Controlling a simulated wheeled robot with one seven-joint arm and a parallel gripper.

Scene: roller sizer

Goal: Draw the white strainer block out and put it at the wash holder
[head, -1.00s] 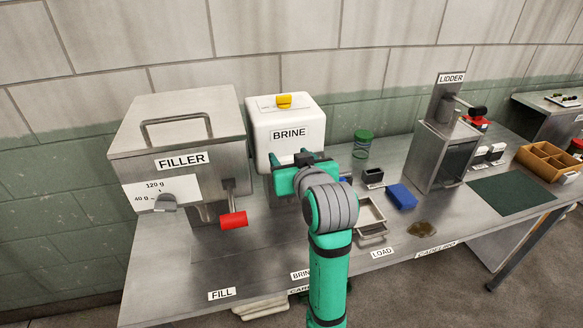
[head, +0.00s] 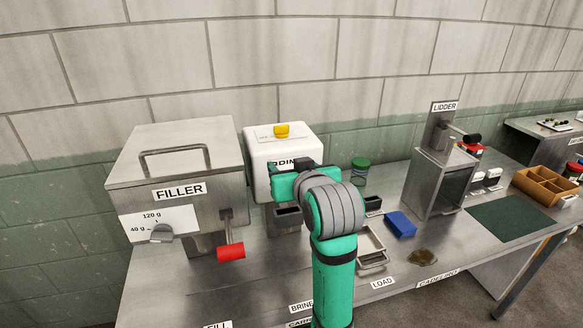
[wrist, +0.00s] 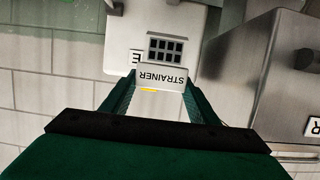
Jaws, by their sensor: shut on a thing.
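The white strainer block (wrist: 163,77) is between my gripper's fingers in the wrist view, its STRAINER label upside down. A grid of dark square holes (wrist: 165,48) shows just above the label. My gripper (wrist: 160,88) is shut on the block. In the head view my gripper (head: 290,183) is in front of the white BRINE tank (head: 262,150) and covers part of its label; the block is hidden there. The tank also shows behind the block in the wrist view (wrist: 120,35). I cannot make out a label for the wash holder.
The FILLER (head: 185,160) with its red handle (head: 230,251) stands left of the tank. A dark-topped metal box (head: 287,215) is below my gripper. To the right are a metal tray (head: 373,262), a blue block (head: 401,224) and the LIDDER (head: 440,165). The front left bench is clear.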

